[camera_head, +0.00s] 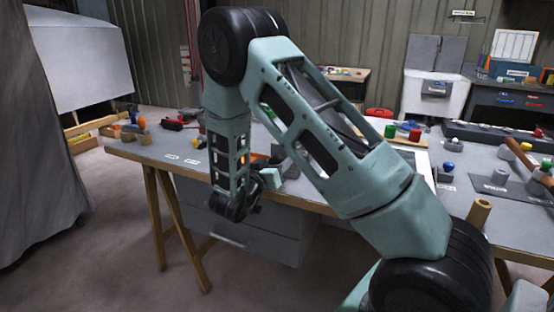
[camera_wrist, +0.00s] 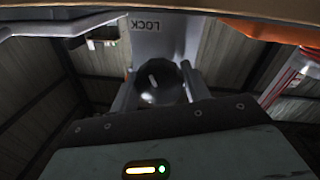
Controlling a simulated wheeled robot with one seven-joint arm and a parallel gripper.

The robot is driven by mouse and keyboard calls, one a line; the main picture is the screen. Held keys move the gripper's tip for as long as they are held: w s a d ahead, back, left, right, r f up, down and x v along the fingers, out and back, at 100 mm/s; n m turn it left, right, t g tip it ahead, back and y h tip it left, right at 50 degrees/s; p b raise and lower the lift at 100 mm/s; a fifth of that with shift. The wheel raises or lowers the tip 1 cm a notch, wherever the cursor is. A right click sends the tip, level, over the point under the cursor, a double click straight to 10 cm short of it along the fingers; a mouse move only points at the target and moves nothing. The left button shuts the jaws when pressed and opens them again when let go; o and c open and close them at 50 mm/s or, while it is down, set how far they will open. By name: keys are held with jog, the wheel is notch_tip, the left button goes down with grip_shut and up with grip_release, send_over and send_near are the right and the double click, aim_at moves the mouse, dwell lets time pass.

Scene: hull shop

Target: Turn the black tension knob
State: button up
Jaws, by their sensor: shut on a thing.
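The black tension knob (camera_wrist: 157,78) is a dark round knob with a pale mark on its face, in the middle of the wrist view. My gripper (camera_wrist: 161,88) has one grey finger on each side of it and is shut on it. Behind the knob is a pale plate (camera_wrist: 158,33) with the word LOCK upside down. In the head view my arm reaches down to the front edge of the workbench, and the knob is hidden there behind my wrist.
The workbench (camera_head: 330,198) carries red and green cylinders (camera_head: 390,131), a blue-topped piece (camera_head: 448,167) and several tools on its left part. Grey drawers (camera_head: 270,236) hang under the bench near my wrist.

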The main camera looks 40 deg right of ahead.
jog(key=n+p, duration=0.4)
jog(key=shift+r+n, duration=0.2)
jog(key=shift+n, duration=0.2)
jog(key=n+p, duration=0.4)
jog(key=n, duration=0.1)
jog(key=shift+f+t+h, duration=0.1)
jog(key=shift+t+h, duration=0.2)
jog(key=shift+t, duration=0.1)
jog(key=n+p, duration=0.2)
jog(key=n, duration=0.2)
jog(key=shift+n+t, duration=0.3)
jog(key=shift+n, duration=0.1)
jog(key=shift+f+n+t+p, duration=0.1)
jog(key=shift+n+t+p, duration=0.25)
jog(key=shift+n, duration=0.9)
jog(key=shift+f+n+t+p, duration=0.15)
jog(key=shift+n+p, duration=0.4)
jog(key=shift+n, duration=0.7)
jog(key=shift+s, duration=0.1)
jog(key=o, duration=1)
jog(key=b+v, duration=0.1)
jog(key=v, duration=1)
jog(key=b+v, duration=0.1)
jog(key=v, duration=0.5)
jog(key=shift+s+a+r+b, duration=0.1)
jog(key=shift+a+r+b, duration=0.15)
jog(key=shift+r+b, duration=0.15)
